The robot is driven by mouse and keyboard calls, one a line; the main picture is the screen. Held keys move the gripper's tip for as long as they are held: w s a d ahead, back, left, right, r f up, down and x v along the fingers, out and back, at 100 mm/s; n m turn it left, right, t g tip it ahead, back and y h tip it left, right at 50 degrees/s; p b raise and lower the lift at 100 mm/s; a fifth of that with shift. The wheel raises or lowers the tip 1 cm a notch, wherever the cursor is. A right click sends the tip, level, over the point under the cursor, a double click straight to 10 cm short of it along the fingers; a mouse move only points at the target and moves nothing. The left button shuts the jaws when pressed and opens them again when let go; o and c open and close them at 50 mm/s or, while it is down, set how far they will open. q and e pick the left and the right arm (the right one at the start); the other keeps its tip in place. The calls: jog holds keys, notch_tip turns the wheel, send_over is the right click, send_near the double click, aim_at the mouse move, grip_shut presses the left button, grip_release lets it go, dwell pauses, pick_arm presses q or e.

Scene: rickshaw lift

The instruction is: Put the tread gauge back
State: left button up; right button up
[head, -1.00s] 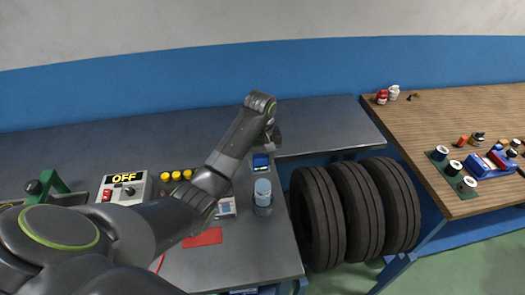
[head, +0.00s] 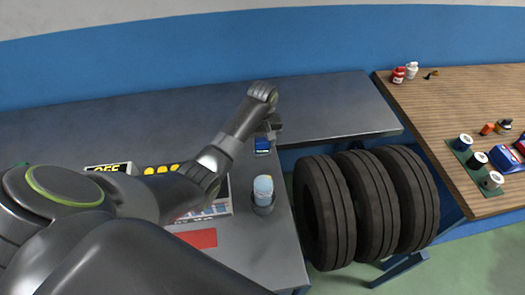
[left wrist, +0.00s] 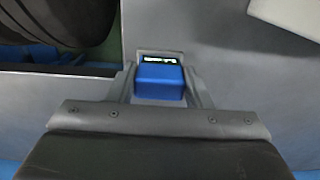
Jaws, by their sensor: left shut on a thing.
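The tread gauge is a small blue box with a lit display (left wrist: 160,82), seen between the two fingers of my left gripper in the left wrist view. My left gripper (left wrist: 160,90) is shut on it. In the head view the blue gauge (head: 262,146) shows just below my left gripper (head: 268,130), over the right part of the grey bench (head: 180,120). Whether the gauge touches the bench top is hard to tell. My right gripper is not in view.
A pale blue can (head: 263,188) stands in a dark holder near the gauge. A red mat (head: 198,238) lies in front. My left arm partly hides the OFF box (head: 108,168) and yellow knobs (head: 162,169). Three tyres (head: 368,205) stand right of the bench, before a wooden table (head: 440,120).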

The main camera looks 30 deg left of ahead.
aim_at(263, 153)
pick_arm(q)
notch_tip(263, 153, down, 4)
jog(key=shift+r, duration=0.1)
jog(key=shift+f, duration=0.45)
jog(key=shift+f, duration=0.2)
jog(key=o, duration=0.9)
jog(key=shift+r, duration=0.2)
notch_tip(263, 153, up, 10)
jog(key=shift+r+b, duration=0.25)
jog(key=shift+b, duration=0.5)
jog(key=shift+d+r, duration=0.1)
jog(key=shift+r, duration=0.65)
